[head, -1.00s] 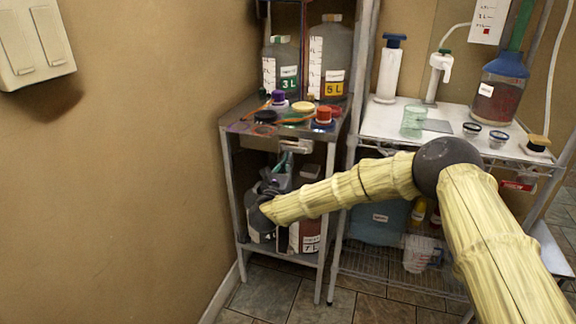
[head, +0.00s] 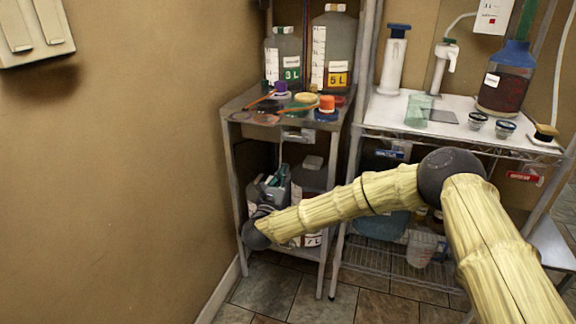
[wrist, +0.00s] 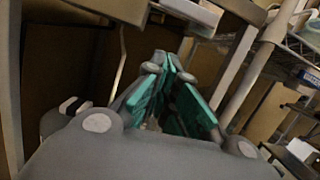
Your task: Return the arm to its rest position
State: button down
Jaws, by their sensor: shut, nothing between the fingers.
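My gripper (head: 283,172) is at the end of my pale, bamboo-like arm, in front of the lower part of the small metal rack (head: 233,180). It points up and away, and its teal-padded fingers (wrist: 165,65) are shut with nothing seen between them. My dark round wrist joint hangs lowest, near the rack's left front leg. On the lower shelf behind it stands a jug marked 7 L (head: 312,240), partly hidden by my arm and gripper. My forearm reaches left from a dark elbow, across the front of the wire shelf.
Jugs marked 3 L (head: 285,55) and 5 L (head: 333,50) stand above the rack's top, which holds several small coloured lids. A wire shelf unit (head: 390,122) on the right holds a green cup (head: 418,110) and a red-filled bottle (head: 505,85). The wall (head: 120,180) is close on the left.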

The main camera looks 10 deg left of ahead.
jog(key=s+d+f+n+g+y, duration=0.3)
jog(key=s+f+n, duration=0.45)
jog(key=f, duration=0.35)
jog(key=s+d+f+n+g+y, duration=0.2)
jog(key=s+f+n+g+y, duration=0.15)
jog(key=s+f+n, duration=0.55)
jog(key=s+d+f+n+g+h, duration=0.1)
jog(key=s+d+f+n+g, duration=0.6)
jog(key=s+d+f+n, duration=0.65)
jog(key=s+d+f+n+g+h, duration=0.2)
jog(key=s+d+n+g, duration=0.15)
jog(key=s+d, duration=0.9)
jog(key=s+d+f+n+g+h, duration=0.15)
jog(key=s+d+g, duration=0.25)
jog(key=s+d, duration=0.85)
notch_tip(320, 180, up, 17)
jog(key=p, duration=1.7)
jog(key=shift+a+n+p, duration=0.25)
jog(key=shift+n+p, duration=0.05)
